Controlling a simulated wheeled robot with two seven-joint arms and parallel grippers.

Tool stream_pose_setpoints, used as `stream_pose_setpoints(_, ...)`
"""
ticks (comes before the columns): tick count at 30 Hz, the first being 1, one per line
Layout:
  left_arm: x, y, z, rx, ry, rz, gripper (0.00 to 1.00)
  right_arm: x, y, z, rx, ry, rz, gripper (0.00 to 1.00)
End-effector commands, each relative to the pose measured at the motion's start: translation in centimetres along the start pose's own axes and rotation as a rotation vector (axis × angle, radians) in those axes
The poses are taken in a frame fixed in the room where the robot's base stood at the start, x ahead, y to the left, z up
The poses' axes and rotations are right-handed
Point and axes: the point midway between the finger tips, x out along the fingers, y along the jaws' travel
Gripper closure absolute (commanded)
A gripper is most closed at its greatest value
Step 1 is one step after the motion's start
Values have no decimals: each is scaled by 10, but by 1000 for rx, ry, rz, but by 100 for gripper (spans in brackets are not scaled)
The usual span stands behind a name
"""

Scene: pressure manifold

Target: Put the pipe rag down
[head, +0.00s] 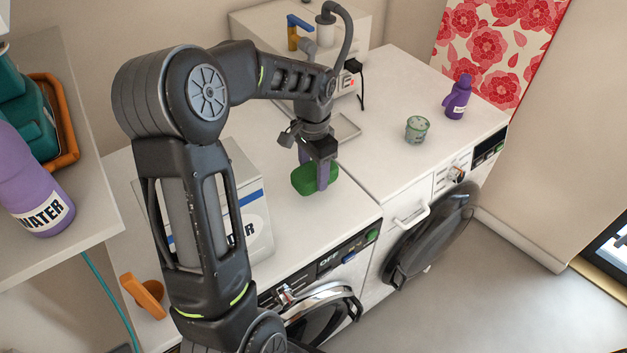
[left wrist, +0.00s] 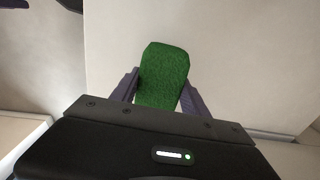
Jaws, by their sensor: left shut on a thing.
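A green fuzzy block, which I take to be the pipe rag (head: 316,179), is at the left gripper over the white top of the left washing machine. It also shows in the left wrist view (left wrist: 163,72), between the two purple-grey fingers. My left gripper (head: 317,176) points down and is shut on the rag. The rag is very low over the top; I cannot tell whether it touches. My left gripper also shows in the left wrist view (left wrist: 160,92). My right gripper is not in view.
A box with a blue stripe (head: 247,208) stands left of the rag, partly behind my arm. A green-grey cup (head: 417,129) and a purple bottle (head: 458,97) stand on the right machine. The top around the rag is clear.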

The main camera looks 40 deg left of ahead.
Motion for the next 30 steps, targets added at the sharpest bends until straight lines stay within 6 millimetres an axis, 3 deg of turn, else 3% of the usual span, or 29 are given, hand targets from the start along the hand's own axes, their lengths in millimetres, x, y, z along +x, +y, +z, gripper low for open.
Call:
stream_pose_setpoints(8,3,0,0,0,-1,0,86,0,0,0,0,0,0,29)
stream_pose_setpoints(16,35,0,1,-1,-2,1,86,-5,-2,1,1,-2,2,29)
stream_pose_setpoints(28,42,0,0,0,0,0,86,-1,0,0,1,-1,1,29)
stream_pose_setpoints(29,41,0,0,0,0,0,45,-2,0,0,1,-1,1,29)
stream_pose_setpoints(30,40,0,0,0,0,0,42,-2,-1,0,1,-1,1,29)
